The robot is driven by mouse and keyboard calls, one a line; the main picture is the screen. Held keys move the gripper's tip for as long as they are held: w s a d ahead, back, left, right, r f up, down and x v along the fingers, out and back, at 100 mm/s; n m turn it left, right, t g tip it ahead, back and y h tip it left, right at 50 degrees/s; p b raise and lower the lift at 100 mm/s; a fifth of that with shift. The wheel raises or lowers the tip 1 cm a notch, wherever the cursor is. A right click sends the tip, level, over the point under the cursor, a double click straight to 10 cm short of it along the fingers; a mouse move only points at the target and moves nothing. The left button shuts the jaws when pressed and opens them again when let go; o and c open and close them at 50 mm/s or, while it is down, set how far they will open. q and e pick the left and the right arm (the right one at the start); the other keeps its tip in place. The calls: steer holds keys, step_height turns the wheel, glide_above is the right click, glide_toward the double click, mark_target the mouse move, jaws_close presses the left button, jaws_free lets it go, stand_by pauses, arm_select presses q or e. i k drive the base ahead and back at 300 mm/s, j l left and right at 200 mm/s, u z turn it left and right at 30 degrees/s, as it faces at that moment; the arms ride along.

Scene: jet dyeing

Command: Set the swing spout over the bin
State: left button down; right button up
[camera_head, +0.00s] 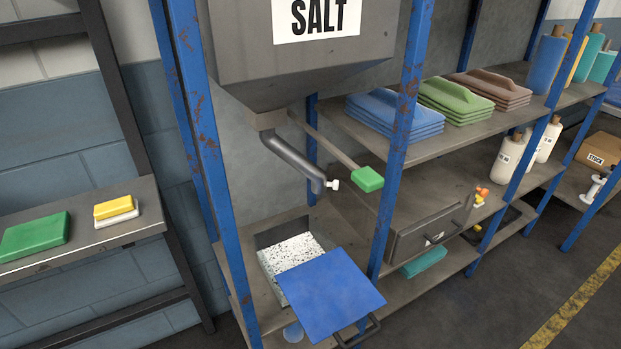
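The swing spout (292,160) is a grey bent pipe under the salt hopper (305,60). A flat bar with a green grip (368,179) also runs from the hopper's base, ending right of the outlet. Below, a bin with white, dark-speckled contents (284,252) sits in the lower shelf. A blue panel (330,287) covers its front right part. In the picture the outlet is above and right of the speckled contents; I cannot tell whether it is directly over them. Neither gripper is in view.
Rusty blue posts (401,130) frame the hopper bay. A grey drawer (428,232) stands right of the bin. Folded cloth stacks (395,117) and bottles (508,152) fill the right shelves. A left shelf (80,232) holds green and yellow-white blocks. The floor at right is clear.

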mark_target(269, 138)
steer(key=i+l+u, duration=0.25)
steer(key=l, duration=0.15)
steer(key=l+u, duration=0.3)
steer(key=i+l+u, duration=0.1)
steer(key=l+u, duration=0.15)
steer(key=l, duration=0.25)
steer(key=l+u, duration=0.35)
steer(key=l, duration=3.4)
